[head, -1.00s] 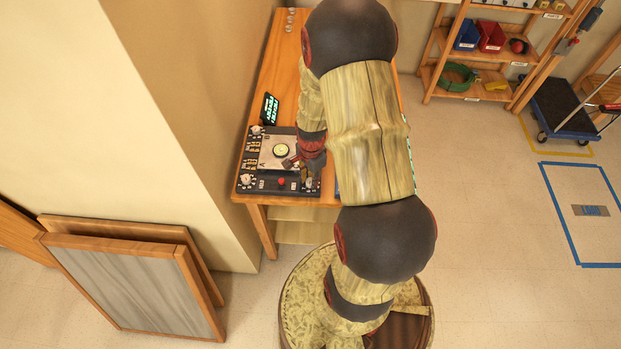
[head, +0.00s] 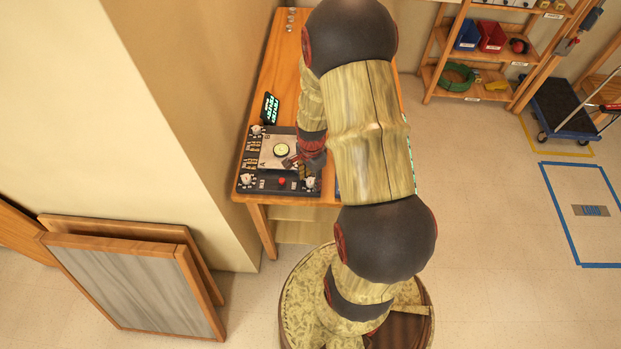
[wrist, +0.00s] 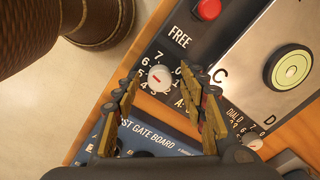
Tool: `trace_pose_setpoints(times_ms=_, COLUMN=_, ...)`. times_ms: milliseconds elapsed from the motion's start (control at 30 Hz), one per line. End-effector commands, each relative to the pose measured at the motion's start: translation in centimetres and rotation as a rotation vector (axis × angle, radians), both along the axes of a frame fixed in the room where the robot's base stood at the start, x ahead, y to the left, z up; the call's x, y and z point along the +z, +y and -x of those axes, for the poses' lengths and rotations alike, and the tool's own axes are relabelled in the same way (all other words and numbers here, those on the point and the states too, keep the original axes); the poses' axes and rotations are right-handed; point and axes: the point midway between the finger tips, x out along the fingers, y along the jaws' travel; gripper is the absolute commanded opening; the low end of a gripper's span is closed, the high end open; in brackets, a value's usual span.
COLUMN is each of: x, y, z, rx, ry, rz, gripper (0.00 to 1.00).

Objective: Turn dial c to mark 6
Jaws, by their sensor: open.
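A white round dial (wrist: 160,79) with a short red line sits between the spread fingers of my gripper (wrist: 160,84) in the wrist view. Numbers ring it; the nearby finger hides part of its label, so I cannot read its name. Which number the red line points to is unclear. My gripper is open and apart from the dial's sides. Another dial (wrist: 251,140), beside a "DIAL D" label, is partly visible at the lower right. In the head view, my gripper (head: 302,164) is over the right part of the dark panel (head: 262,191), near a white dial (head: 309,182).
A red button (wrist: 208,9) is near the "FREE" label. A light plate with a green-yellow disc (wrist: 291,69) lies right of the dial. A blue "GATE BOARD" panel (wrist: 150,138) is below. A small lit screen (head: 269,108) stands behind the panel on the wooden table (head: 283,80).

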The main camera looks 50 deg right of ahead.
Motion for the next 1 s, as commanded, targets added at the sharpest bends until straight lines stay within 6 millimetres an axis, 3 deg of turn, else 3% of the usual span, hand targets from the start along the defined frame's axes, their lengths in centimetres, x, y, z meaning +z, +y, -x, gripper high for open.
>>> trace_pose_setpoints(times_ms=267, x=1.7, y=-0.1, z=-0.1, rx=0.000, ry=-0.004, rz=0.003, gripper=0.42)
trace_pose_setpoints(times_ms=700, x=9.9, y=0.0, z=0.1, rx=0.000, ry=-0.003, rz=0.002, gripper=0.42)
trace_pose_setpoints(times_ms=1000, x=11.9, y=0.1, z=0.2, rx=0.000, ry=0.001, rz=0.000, gripper=0.42)
